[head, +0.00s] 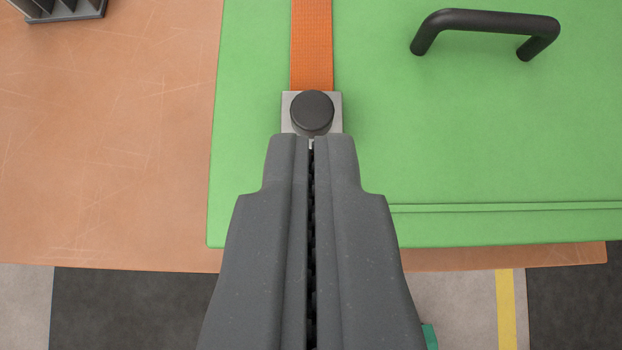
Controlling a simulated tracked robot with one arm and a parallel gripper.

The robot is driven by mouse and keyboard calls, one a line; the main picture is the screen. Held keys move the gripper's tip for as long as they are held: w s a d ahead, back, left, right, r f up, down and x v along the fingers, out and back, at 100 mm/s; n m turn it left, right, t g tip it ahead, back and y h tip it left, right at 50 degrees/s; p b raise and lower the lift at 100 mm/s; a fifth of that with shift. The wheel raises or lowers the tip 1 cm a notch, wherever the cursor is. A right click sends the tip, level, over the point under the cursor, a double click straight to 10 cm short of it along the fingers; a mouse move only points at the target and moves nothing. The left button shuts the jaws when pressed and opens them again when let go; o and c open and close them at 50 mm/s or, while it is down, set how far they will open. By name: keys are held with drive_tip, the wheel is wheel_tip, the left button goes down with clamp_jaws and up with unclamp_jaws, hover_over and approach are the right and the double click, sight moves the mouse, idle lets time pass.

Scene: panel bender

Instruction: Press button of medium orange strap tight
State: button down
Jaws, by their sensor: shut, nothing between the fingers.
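An orange strap (311,45) runs from the top edge down over the green panel. It ends at a grey metal buckle (288,120) that carries a round black button (312,112). My gripper (311,142) is shut and empty, with its fingertips just below the button in the picture. The fingertips overlap the lower edge of the buckle. I cannot tell whether they touch it or are above it. The gripper hides whatever lies below the buckle.
The green panel (480,130) lies on a scratched orange-brown table (110,140). A black handle (487,20) stands up from the panel at upper right. A dark grey slotted object (65,12) is at upper left. Floor with a yellow stripe (506,305) shows below the table's edge.

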sight(310, 109)
drive_tip(key=x, duration=0.5)
drive_tip(key=shift+w+f, duration=0.15)
wheel_tip(310, 109, down, 2)
drive_tip(key=shift+w+f, duration=0.1)
drive_tip(key=shift+f, duration=0.9)
